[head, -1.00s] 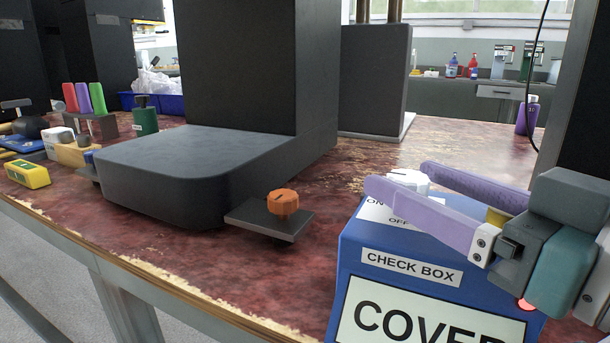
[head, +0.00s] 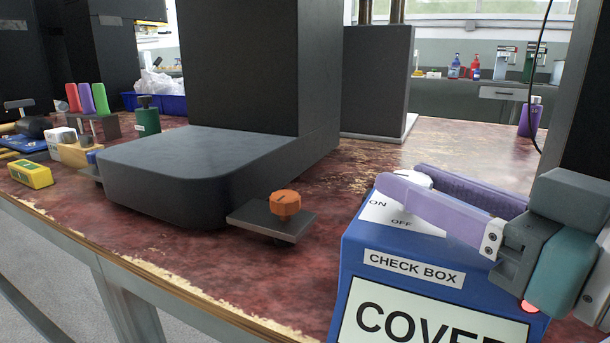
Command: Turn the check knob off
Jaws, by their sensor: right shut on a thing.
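The blue check box (head: 352,262) stands at the lower right, with a CHECK BOX label and a large white panel reading COVER, cut off by the frame's edge. On its top is a white plate (head: 428,225) with ON and OFF marks. The white check knob (head: 414,177) sits on this top, mostly hidden behind the near purple finger, so its pointer cannot be read. My right gripper (head: 402,178) reaches in from the right, with its purple fingers shut on the knob from both sides. My left gripper is not in view.
An orange knob (head: 285,204) on a grey bracket (head: 268,222) juts from the dark machine base (head: 190,165), left of the box. A purple bottle (head: 530,118) stands behind. A yellow block (head: 31,174) and tools lie at the far left. The worn red bench (head: 330,215) is clear between.

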